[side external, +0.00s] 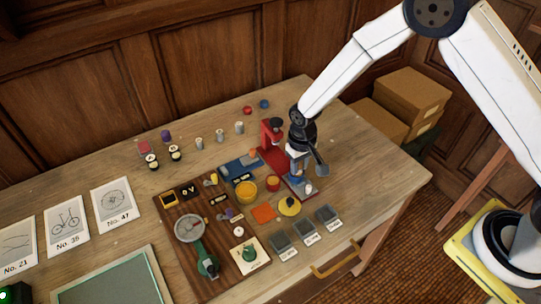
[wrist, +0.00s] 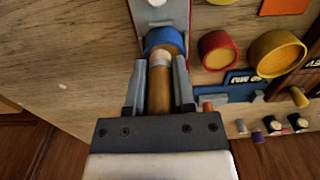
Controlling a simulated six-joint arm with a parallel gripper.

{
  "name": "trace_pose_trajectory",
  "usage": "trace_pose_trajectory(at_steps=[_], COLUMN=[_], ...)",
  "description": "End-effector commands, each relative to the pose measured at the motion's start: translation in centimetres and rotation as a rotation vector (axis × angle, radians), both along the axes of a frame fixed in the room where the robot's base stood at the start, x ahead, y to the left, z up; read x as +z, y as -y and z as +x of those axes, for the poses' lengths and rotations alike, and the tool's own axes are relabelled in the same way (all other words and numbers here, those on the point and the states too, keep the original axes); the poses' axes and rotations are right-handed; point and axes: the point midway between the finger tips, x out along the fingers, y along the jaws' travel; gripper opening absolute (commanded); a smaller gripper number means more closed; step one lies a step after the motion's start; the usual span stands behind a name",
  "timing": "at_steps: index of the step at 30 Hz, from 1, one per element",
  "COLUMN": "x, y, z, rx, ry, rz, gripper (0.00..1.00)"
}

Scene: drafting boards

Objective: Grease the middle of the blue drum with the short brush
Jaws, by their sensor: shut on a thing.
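In the wrist view my gripper (wrist: 160,70) is shut on a brush with a short brown wooden handle (wrist: 159,92). The pale end of the brush (wrist: 160,58) points at the blue drum (wrist: 160,36) and overlaps its tan round face. I cannot tell whether it touches. The blue drum also shows small in the side view (side external: 297,179), just below my gripper (side external: 298,166). The brush is too small and hidden to make out there.
A red pot (wrist: 217,50) and a yellow pot (wrist: 277,54) stand beside the blue drum. A red stand (side external: 272,133) rises close to my arm. Grey trays (side external: 283,246) line the front. Numbered cards (side external: 66,223) lie at left. The table's right end is clear.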

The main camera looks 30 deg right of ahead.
Motion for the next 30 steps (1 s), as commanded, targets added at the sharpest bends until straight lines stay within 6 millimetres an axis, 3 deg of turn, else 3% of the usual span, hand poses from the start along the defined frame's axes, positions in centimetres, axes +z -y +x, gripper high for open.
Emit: trace_pose_trajectory(at_steps=[30], x=[-0.05], y=[-0.66], z=[-0.12], rx=[0.0], ry=[-0.002], rz=[0.0], gripper=[0.0])
